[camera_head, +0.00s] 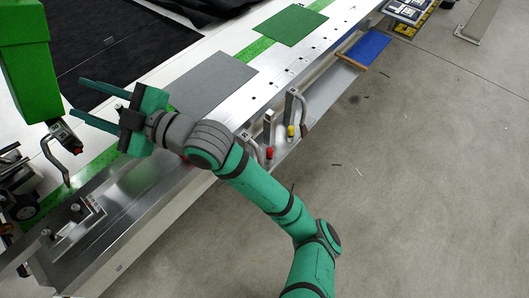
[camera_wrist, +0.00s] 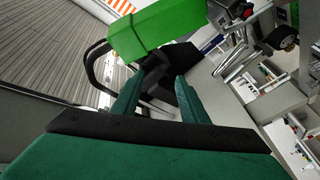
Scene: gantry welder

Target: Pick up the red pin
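The red pin (camera_head: 270,153) stands on a low ledge along the front side of the metal table, just right of my forearm in the head view. It looks like a small red-topped peg. I cannot make it out in the wrist view. My gripper (camera_head: 77,97) is open and empty, up over the table at the left and well away from the pin. Its two green fingers point left and are spread apart; they also show in the wrist view (camera_wrist: 157,92).
A yellow pin (camera_head: 290,131) stands beside the red one, near bent metal handles. A grey plate (camera_head: 213,83) and a green plate (camera_head: 291,25) lie on the table. The green welder (camera_head: 30,70) is left of my gripper.

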